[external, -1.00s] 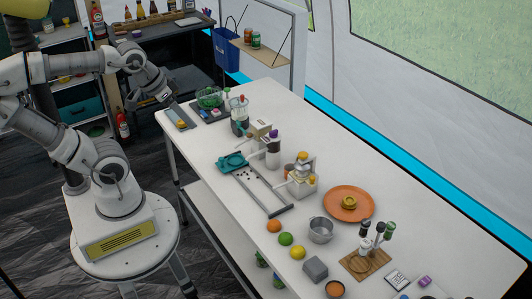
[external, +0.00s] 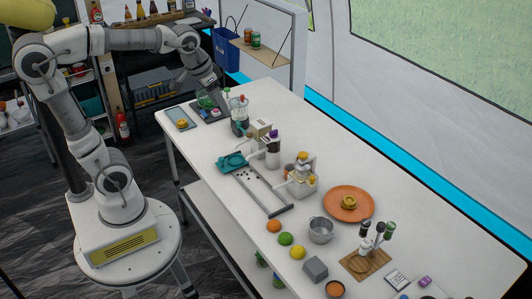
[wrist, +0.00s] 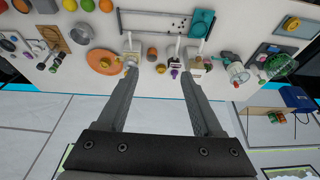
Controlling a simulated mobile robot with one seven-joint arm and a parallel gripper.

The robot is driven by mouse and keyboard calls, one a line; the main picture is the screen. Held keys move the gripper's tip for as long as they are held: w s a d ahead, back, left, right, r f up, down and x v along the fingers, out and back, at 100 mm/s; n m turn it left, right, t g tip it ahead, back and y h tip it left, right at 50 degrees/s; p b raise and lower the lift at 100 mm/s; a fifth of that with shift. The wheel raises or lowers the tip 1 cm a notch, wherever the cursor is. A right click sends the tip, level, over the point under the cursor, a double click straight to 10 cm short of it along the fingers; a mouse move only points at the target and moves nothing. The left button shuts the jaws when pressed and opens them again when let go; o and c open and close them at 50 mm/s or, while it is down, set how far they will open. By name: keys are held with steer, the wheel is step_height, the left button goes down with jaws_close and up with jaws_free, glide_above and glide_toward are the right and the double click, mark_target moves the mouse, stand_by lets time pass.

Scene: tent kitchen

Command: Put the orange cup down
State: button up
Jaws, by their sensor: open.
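A small orange-brown cup (external: 289,170) stands on the white table, partly hidden behind a white machine (external: 303,183). The cup also shows in the wrist view (wrist: 152,53), near the top middle. My gripper (wrist: 158,82) is open with nothing between its fingers, and its wide-apart fingertips appear over the far side of the table. In the external view my gripper is at the table's far end by the green bowl, and its fingertips are hard to make out there.
A blender (external: 239,116) and a green bowl (external: 207,99) stand at the far end. An orange plate (external: 334,209), a metal pot (external: 320,231), fruit and a wooden board (external: 365,263) fill the near part. The right rear strip of the table is clear.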

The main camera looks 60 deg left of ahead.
steer(key=w+d+f+g+b, duration=0.1)
steer(key=w+f+b, duration=0.1)
steer(key=w+f, duration=0.35)
steer(key=w+f+g+b, duration=0.1)
steer(key=w+f, duration=0.1)
steer(key=w, duration=0.6)
steer(key=b, duration=0.5)
glide_above(291, 169)
steer(key=s+d, duration=0.2)
steer(key=shift+g, duration=0.4)
steer(key=f, duration=2.2)
steer(key=shift+w+a+f, duration=0.25)
steer(key=shift+f, duration=0.05)
step_height(291, 169, down, 5)
steer(key=shift+f+b, duration=0.15)
steer(key=shift+b, duration=0.6)
jaws_close()
step_height(291, 169, up, 10)
steer(key=p, duration=0.2)
steer(key=s+a+p, duration=0.2)
steer(key=s+p, duration=0.8)
steer(key=s, duration=0.7)
steer(key=shift+s+p, duration=0.2)
steer(key=shift+p, duration=0.2)
